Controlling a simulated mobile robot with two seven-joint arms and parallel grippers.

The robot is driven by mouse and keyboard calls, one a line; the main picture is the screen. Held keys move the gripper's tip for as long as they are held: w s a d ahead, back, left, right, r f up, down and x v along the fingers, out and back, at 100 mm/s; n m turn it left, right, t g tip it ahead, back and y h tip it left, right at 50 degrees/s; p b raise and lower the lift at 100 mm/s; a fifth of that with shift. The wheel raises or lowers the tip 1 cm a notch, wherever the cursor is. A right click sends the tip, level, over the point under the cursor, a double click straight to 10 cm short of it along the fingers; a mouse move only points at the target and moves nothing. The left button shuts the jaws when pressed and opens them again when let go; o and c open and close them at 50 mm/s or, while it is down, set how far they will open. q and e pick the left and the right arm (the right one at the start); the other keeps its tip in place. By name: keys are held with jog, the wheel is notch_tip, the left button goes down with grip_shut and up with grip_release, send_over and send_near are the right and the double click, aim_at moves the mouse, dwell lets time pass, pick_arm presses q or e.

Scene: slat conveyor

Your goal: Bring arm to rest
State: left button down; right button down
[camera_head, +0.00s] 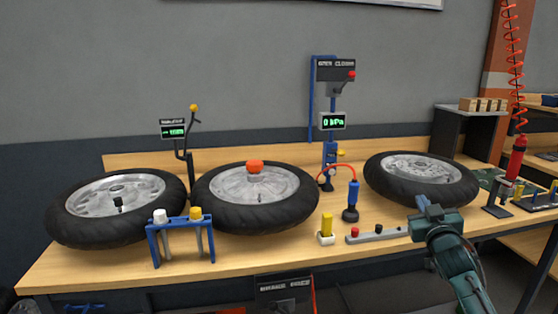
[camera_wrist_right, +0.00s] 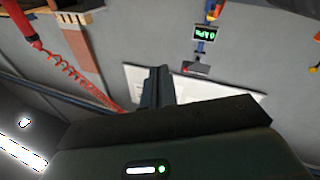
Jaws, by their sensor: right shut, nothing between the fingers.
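My right gripper (camera_head: 422,202) is at the right of the head view, over the front part of the workbench, near the right wheel. It is shut and empty. In the right wrist view its fingers (camera_wrist_right: 158,82) are together and point toward the grey wall. My left gripper is in neither view. The wooden workbench (camera_head: 90,268) carries a left wheel (camera_head: 70,225), a middle wheel (camera_head: 215,200) with an orange knob on its hub, and a right wheel (camera_head: 455,187), all lying flat.
A blue rack (camera_head: 182,228) with white and yellow caps stands at the front. A blue gauge stand (camera_head: 332,150) reads 0 kPa. A red coiled hose (camera_head: 513,60) hangs at right.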

jog(key=s+a+f+n+g+y, duration=0.1)
jog(key=s+a+f+g, duration=0.1)
jog(key=s+a+f, duration=0.4)
jog(key=s+a+f+g+y, duration=0.1)
jog(key=s+f, duration=0.3)
jog(key=f, duration=0.5)
jog(key=s+a+f+n+g+y, duration=0.1)
jog(key=s+a+f+g, duration=0.1)
jog(key=s+a+f, duration=0.4)
jog(key=s+a+f+g, duration=0.1)
jog(key=s+a+f, duration=0.1)
jog(key=s, duration=0.5)
jog(key=s+a+f+g+y, duration=0.1)
jog(key=s+a+f, duration=0.2)
jog(key=s, duration=0.5)
jog(key=s+a+f+g+y, duration=0.1)
jog(key=s+a+f, duration=0.2)
jog(key=s, duration=0.5)
jog(key=shift+s+a+f+m+g, duration=0.15)
jog(key=shift+s+f+m+g, duration=0.05)
jog(key=shift+f+m+g, duration=0.25)
